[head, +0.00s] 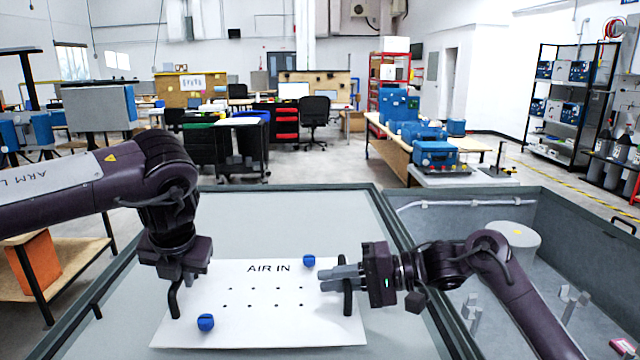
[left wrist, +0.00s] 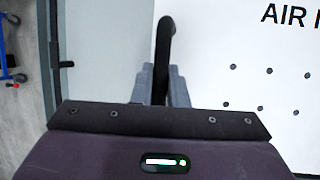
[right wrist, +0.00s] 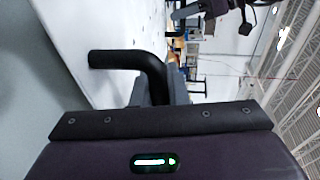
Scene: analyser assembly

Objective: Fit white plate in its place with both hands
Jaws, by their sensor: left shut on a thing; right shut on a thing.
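The white plate (head: 262,328) is marked "AIR IN" and has rows of small dark holes. It is over the grey panel in front of me; I cannot tell whether it touches it. My left gripper (head: 175,280) is shut on the plate's left black handle (head: 174,303), also seen in the left wrist view (left wrist: 164,45). My right gripper (head: 345,277) comes in from the right and is shut on the right black handle (head: 347,301), also seen in the right wrist view (right wrist: 115,60). Two blue knobs, one far (head: 309,260) and one near (head: 205,322), show at the plate.
The grey panel (head: 290,215) has a dark raised rim and is bare behind the plate. To its right is a deep grey bin (head: 470,230) with a white cylinder (head: 508,238) and pale fittings. A wooden shelf with an orange box (head: 38,265) stands at left.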

